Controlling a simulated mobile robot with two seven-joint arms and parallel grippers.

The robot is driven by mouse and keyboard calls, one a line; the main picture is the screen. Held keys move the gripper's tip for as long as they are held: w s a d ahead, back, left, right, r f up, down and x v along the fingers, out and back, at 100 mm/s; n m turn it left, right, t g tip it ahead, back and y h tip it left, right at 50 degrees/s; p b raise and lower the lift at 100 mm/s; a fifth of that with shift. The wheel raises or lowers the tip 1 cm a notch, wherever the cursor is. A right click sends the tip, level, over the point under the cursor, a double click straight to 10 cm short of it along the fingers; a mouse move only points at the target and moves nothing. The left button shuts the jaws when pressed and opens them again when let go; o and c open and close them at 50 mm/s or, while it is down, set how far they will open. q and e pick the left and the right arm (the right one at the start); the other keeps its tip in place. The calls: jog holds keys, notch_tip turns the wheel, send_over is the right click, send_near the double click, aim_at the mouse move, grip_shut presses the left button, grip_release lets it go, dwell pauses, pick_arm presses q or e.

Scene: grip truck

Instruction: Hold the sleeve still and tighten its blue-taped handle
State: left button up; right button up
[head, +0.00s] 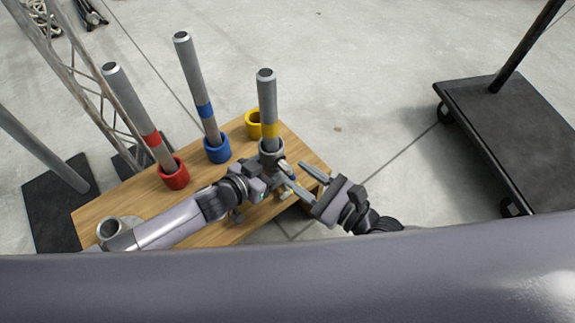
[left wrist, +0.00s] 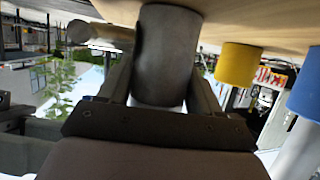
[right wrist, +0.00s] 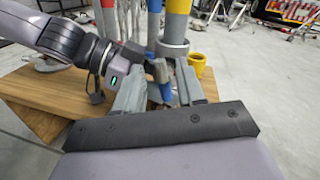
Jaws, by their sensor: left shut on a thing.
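The grey sleeve (head: 271,147) stands on the wooden board with a yellow-taped pole (head: 267,100) in it. My left gripper (head: 270,165) is shut on this sleeve; the left wrist view shows the sleeve (left wrist: 165,60) between its fingers. A handle (left wrist: 95,33) sticks out sideways there. In the right wrist view the blue-taped handle (right wrist: 166,92) lies between the fingers of my right gripper (right wrist: 160,82). In the head view my right gripper (head: 293,172) is open beside the sleeve, with its fingertips on either side of the handle. Whether they touch it cannot be told.
The wooden board (head: 190,200) also bears a red sleeve (head: 172,175) and a blue sleeve (head: 217,151), each with a pole, and an empty yellow sleeve (head: 254,124). A black wheeled cart (head: 520,140) stands at the right. The floor between is clear.

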aim_at(291, 170)
jog(key=shift+x, duration=2.1)
grip_shut()
jog(key=m, duration=0.4)
jog(key=d+m+t, duration=0.1)
jog(key=m, duration=0.1)
jog(key=shift+w+d+m, duration=0.1)
jog(key=shift+w+m, duration=0.2)
jog(key=shift+w, duration=0.1)
jog(key=shift+w+d+f+m+t, duration=0.1)
jog(key=shift+d+f+m+t, duration=0.2)
jog(key=shift+m, duration=1)
jog(key=shift+w+d+m+t, duration=0.15)
jog(key=shift+m+t, duration=0.25)
jog(key=shift+m, duration=0.9)
jog(key=shift+a, duration=0.1)
